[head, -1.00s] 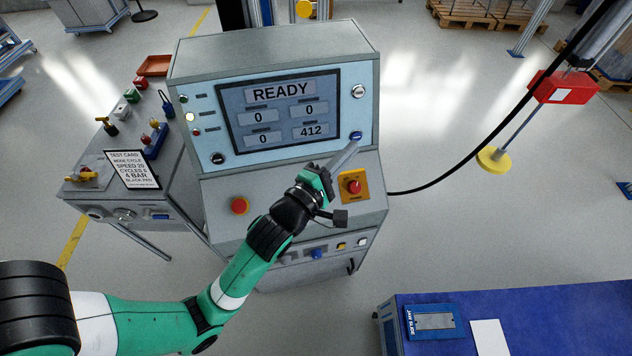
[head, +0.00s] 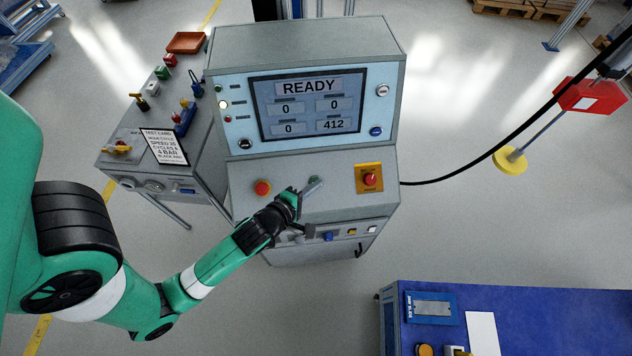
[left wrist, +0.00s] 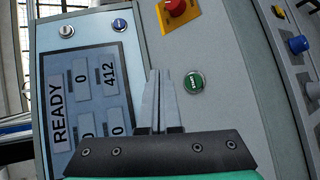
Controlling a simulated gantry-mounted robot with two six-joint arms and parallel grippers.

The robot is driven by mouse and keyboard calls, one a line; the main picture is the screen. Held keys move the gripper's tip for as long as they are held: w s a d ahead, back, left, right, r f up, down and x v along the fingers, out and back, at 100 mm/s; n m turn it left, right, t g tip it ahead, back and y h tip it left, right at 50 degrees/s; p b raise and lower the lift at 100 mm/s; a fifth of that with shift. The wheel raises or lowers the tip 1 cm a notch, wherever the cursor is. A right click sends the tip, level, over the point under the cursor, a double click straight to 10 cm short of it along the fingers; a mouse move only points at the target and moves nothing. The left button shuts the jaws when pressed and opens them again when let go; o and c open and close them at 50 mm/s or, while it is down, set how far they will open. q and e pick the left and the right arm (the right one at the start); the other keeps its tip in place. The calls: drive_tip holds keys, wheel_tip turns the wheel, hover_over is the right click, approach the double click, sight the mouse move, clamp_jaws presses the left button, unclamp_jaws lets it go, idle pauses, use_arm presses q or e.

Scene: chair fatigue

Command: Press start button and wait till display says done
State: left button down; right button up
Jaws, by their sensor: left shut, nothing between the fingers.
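The control cabinet has a display (head: 309,105) reading READY, with 0, 0, 0 and 412 below it. The display also shows sideways in the left wrist view (left wrist: 84,96). A round green button (left wrist: 194,83) with a white mark sits on the sloped panel. My left gripper (head: 313,185) is shut and empty, over the panel between the two red buttons. In the left wrist view its fingertips (left wrist: 160,76) are beside the green button, left of it in the picture. I cannot tell whether they touch the panel. My right gripper is not in view.
A red button on a yellow plate (head: 369,178) is right of my gripper, and another red button (head: 263,188) is left. A blue button (head: 376,132) is beside the display. A side bench holds a test card (head: 164,147). A blue table (head: 540,315) stands front right.

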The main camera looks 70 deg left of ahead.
use_arm(q)
drive_tip(key=a+f+b, duration=0.1)
drive_tip(key=f, duration=0.1)
drive_tip(key=a+f+b, duration=0.1)
drive_tip(key=f+b, duration=0.1)
drive_tip(key=a+f+b, duration=0.1)
drive_tip(key=f, duration=0.1)
drive_tip(key=shift+w+a, duration=0.3)
drive_tip(key=shift+w, duration=0.1)
drive_tip(key=shift+w+a+f+b, duration=0.1)
drive_tip(key=shift+a+f+b, duration=0.4)
drive_tip(key=shift+f+b, duration=0.1)
drive_tip(key=shift+f, duration=0.15)
idle(1.1)
drive_tip(key=shift+a+f, duration=0.2)
drive_tip(key=shift+w+a+f+b, duration=0.1)
drive_tip(key=shift+a+f+b, duration=0.1)
drive_tip(key=shift+f+b, duration=0.15)
idle(0.6)
drive_tip(key=shift+r, duration=0.1)
drive_tip(key=shift+d+r+p, duration=0.45)
drive_tip(key=shift+r+p, duration=0.15)
drive_tip(key=shift+p, duration=0.35)
